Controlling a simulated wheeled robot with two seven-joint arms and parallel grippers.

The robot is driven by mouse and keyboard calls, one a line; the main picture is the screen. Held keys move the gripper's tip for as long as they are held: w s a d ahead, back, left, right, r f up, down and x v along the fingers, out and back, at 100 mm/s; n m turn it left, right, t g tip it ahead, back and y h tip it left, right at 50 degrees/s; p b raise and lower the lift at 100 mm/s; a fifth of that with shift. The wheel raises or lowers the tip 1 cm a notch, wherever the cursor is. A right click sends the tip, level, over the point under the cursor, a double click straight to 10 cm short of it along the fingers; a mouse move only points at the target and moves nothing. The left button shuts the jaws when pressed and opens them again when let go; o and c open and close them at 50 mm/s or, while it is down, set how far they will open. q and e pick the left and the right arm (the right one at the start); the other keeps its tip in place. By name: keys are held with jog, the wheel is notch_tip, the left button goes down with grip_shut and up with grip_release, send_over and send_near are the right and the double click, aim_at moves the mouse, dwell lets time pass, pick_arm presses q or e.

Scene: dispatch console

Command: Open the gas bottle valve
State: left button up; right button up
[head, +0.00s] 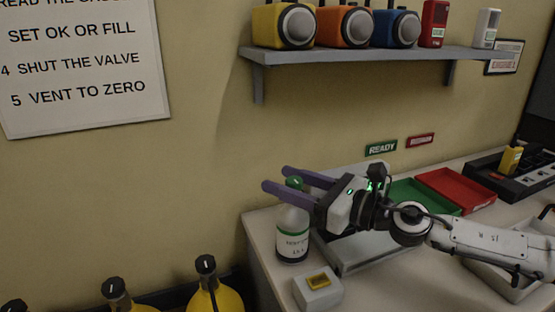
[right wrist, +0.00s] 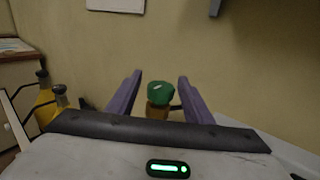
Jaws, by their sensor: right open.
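The gas bottle (head: 291,234) is white with a dark green band and label, and stands upright at the left end of the bench. Its green valve knob (head: 295,183) sits on top, and it also shows in the right wrist view (right wrist: 160,92) above a brass-coloured neck (right wrist: 158,111). My right gripper (head: 275,178) is open, with its purple fingers pointing left at the height of the knob. In the right wrist view the knob lies between the two fingers (right wrist: 154,95), with a gap on each side. The bottle's body is hidden there. My left gripper is not in view.
A small white box with a yellow top (head: 318,287) stands right of the bottle. Green (head: 424,195) and red (head: 456,189) trays lie further back. Yellow bottles (head: 216,294) stand lower left. A wall shelf (head: 370,54) holds coloured units above. A wall (head: 200,200) is behind the bottle.

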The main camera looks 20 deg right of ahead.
jog(key=shift+w+a+r+p, duration=0.25)
jog(key=shift+w+a+p, duration=0.1)
jog(key=shift+w+p, duration=0.3)
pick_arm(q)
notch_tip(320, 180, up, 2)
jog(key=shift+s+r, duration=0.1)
pick_arm(e)
jog(key=shift+w+a+f, duration=0.2)
jog(key=shift+w+f, duration=0.05)
jog(key=shift+w, duration=0.1)
